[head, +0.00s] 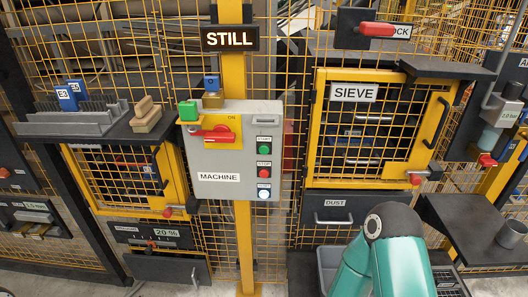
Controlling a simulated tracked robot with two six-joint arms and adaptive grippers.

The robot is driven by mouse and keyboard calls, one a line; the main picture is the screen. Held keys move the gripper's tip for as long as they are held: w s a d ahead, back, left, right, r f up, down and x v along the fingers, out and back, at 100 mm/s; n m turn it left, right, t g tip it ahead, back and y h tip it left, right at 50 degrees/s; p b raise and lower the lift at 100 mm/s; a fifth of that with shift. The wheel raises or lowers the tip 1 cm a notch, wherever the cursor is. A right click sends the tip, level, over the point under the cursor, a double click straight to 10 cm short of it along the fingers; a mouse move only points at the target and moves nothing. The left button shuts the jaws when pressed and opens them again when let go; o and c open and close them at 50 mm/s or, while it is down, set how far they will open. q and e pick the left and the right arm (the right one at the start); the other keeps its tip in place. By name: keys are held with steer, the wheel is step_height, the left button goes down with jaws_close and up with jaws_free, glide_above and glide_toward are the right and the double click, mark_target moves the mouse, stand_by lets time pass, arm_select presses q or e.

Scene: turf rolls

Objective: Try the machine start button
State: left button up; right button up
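The grey machine box (226,187) is mounted on a yellow post in the middle of the head view, with a MACHINE label. The green start button (264,150) is on its right side under a small label. Below it are a red stop button (264,174) and a bluish-white lit button (264,194). A STILL sign (230,39) is above the box. Neither gripper is in view.
A green padlock-like block (188,110) and a blue-topped brass one (212,92) are at the box's top left. The yellow SIEVE door (350,182) is to the right. Dark shelves flank both sides.

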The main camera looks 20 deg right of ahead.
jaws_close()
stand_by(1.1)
